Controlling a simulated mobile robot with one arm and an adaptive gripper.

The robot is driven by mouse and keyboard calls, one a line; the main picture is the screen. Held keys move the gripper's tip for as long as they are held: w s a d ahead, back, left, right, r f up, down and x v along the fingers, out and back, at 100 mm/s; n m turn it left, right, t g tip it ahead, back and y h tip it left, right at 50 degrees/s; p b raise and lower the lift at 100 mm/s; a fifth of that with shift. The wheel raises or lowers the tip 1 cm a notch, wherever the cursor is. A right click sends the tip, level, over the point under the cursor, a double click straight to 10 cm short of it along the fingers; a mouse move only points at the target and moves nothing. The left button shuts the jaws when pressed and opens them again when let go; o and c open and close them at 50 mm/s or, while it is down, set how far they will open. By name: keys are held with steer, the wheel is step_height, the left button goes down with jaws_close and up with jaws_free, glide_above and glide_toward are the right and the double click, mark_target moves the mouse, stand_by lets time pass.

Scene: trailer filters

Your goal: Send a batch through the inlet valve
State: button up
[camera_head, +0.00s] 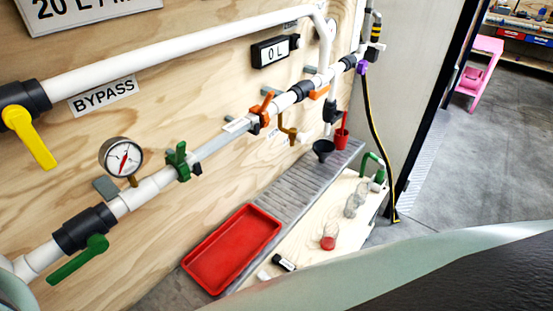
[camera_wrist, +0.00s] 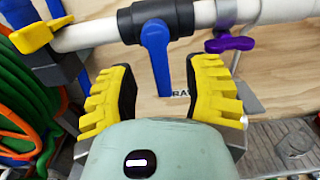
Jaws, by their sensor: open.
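In the wrist view, my gripper (camera_wrist: 161,76) is open, its yellow-and-black fingers spread on either side of a blue valve handle (camera_wrist: 155,48). The handle hangs down from a black fitting (camera_wrist: 168,15) on a white pipe and shows no clear contact with either finger. In the head view, a green lever (camera_head: 78,259) hangs from the lower pipe near a pressure gauge (camera_head: 121,157). A yellow lever (camera_head: 30,136) sits on the bypass pipe. A display (camera_head: 275,51) reads 0 L. My gripper is outside the head view.
A yellow handle (camera_wrist: 40,34) and a purple handle (camera_wrist: 230,44) flank the blue one. In the head view, a red tray (camera_head: 192,275) lies on a grey ledge below the pipes. Open floor (camera_head: 480,150) lies right.

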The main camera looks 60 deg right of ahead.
steer(key=shift+w+d, duration=0.15)
steer(key=shift+w, duration=1.75)
steer(key=shift+s, duration=0.1)
jaws_close()
